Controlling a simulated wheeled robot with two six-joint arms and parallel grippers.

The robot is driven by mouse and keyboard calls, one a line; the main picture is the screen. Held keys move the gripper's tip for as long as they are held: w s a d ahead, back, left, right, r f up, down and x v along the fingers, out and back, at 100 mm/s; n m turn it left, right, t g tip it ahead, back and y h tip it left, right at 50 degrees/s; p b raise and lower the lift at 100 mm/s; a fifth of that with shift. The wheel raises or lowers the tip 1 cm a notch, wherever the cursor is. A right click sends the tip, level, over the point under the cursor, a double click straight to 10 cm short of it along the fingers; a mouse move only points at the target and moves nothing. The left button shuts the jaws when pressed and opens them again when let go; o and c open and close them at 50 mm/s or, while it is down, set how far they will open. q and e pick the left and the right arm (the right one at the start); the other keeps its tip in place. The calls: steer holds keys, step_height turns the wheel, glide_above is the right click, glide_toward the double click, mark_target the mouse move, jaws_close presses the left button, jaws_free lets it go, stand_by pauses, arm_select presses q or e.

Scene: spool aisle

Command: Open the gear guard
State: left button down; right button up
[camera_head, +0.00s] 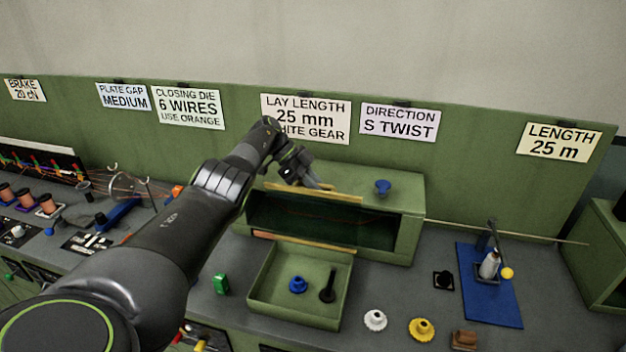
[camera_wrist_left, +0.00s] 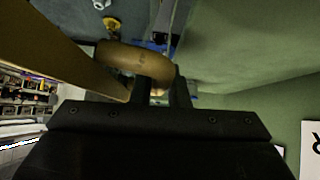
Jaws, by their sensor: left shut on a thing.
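The gear guard (camera_head: 335,195) shows as a yellow-edged panel along the top of the green housing (camera_head: 408,235). The housing's front is open below it, and its inside is dark. My left gripper (camera_head: 312,183) is at the panel's upper left part. In the left wrist view my gripper (camera_wrist_left: 163,90) is shut on a rounded tan handle (camera_wrist_left: 135,62), beside the guard's long yellowish panel (camera_wrist_left: 65,50). The fingertips are partly hidden behind the handle. My right gripper is not in view.
A green tray (camera_head: 260,300) in front of the housing holds a blue knob and a black part. A blue knob (camera_head: 383,187) tops the housing. A blue mat (camera_head: 490,300) lies right.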

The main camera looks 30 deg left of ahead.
arm_select(q)
steer(key=shift+w+f, duration=0.1)
steer(key=shift+f, duration=0.05)
stand_by(0.3)
steer(key=c, duration=1.6)
jaws_free()
steer(key=shift+o, duration=1)
steer(key=shift+w, duration=0.1)
